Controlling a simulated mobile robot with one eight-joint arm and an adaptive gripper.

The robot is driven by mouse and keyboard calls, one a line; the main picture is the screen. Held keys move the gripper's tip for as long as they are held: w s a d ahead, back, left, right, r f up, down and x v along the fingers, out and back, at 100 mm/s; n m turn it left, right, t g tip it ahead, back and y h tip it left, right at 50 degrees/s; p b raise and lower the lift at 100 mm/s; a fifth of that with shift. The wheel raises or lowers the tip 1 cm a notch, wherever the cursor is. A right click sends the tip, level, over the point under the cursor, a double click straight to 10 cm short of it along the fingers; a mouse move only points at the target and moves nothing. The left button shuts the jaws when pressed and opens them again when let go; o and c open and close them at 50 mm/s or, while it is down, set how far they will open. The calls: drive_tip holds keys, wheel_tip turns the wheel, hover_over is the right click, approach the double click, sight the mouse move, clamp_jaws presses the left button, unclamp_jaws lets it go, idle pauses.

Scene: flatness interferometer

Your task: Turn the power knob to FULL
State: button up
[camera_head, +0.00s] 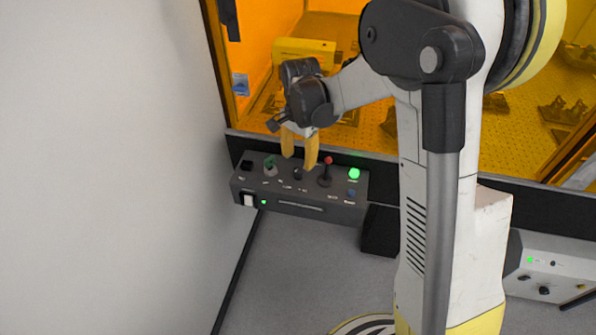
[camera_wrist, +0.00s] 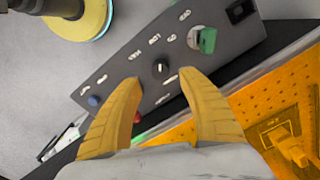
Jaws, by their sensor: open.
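The power knob appears to be the small black round knob with a white pointer line (camera_wrist: 160,67) in the wrist view. It sits on the dark grey control panel (camera_wrist: 125,64), with small labels around it that are too blurred to read surely. My gripper (camera_head: 300,164) has yellow fingers spread apart, pointing down over the panel. In the wrist view my gripper (camera_wrist: 158,80) is open, with a fingertip on each side of the knob; contact cannot be told.
On the panel stand a green key switch (camera_wrist: 207,40), a red-topped joystick (camera_head: 326,172), a lit green button (camera_head: 354,174) and a blue button (camera_head: 351,193). An orange-tinted enclosure window (camera_head: 375,120) rises behind the panel. A white wall (camera_head: 120,150) stands left.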

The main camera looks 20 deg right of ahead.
sight(299, 169)
wheel_tip(299, 169, down, 6)
drive_tip(key=shift+w+r+b, duration=0.1)
drive_tip(key=shift+r+b, duration=0.15)
drive_tip(key=shift+b, duration=0.45)
clamp_jaws()
